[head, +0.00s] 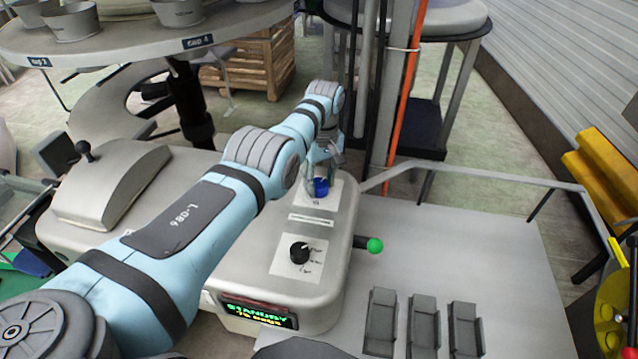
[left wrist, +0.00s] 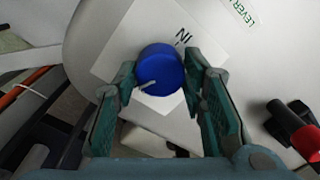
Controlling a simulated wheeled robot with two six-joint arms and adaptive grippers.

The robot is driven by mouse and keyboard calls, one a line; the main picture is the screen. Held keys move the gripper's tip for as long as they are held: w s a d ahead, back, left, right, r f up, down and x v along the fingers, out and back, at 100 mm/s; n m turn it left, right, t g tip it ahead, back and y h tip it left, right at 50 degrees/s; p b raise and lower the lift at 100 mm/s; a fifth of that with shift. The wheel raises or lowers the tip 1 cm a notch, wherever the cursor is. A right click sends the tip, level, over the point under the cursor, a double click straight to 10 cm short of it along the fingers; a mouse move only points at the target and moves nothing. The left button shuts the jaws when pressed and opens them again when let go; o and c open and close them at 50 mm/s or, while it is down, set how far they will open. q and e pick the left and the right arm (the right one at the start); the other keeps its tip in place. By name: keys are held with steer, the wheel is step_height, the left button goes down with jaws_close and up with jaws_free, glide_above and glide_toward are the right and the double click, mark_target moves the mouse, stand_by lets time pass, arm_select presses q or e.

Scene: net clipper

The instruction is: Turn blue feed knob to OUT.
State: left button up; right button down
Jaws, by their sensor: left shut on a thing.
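The blue feed knob (head: 320,187) sits on a white label plate at the far end of the grey console. In the left wrist view the blue knob (left wrist: 160,70) shows from above, its pale pointer line toward the lower left. The printed word IN is beside it, at the upper right; I see no OUT label. My left gripper (head: 322,170) is at the knob, and in the left wrist view its two green fingers (left wrist: 161,80) close on either side of it. My right gripper is not in view.
A black selector knob (head: 299,252) and a lit display (head: 258,313) are on the same console. A green-balled lever (head: 375,245) sticks out at its right side. Several grey holders (head: 381,322) stand on the flat surface to the right. A bent grey rail (head: 480,176) runs behind.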

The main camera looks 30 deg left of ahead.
mark_target(321, 182)
arm_select(q)
steer(key=n, duration=0.2)
steer(key=n+b, duration=0.1)
steer(key=n, duration=0.1)
steer(key=shift+s+f+n, duration=0.1)
steer(key=shift+f+n, duration=0.1)
steer(key=shift+n, duration=0.2)
stand_by(0.4)
steer(key=o, duration=1.2)
steer(key=shift+c, duration=0.2)
steer(key=shift+r, duration=0.15)
steer(key=shift+r, duration=0.15)
steer(key=r, duration=0.7)
steer(key=shift+w+r, duration=0.1)
steer(key=shift+w, duration=0.1)
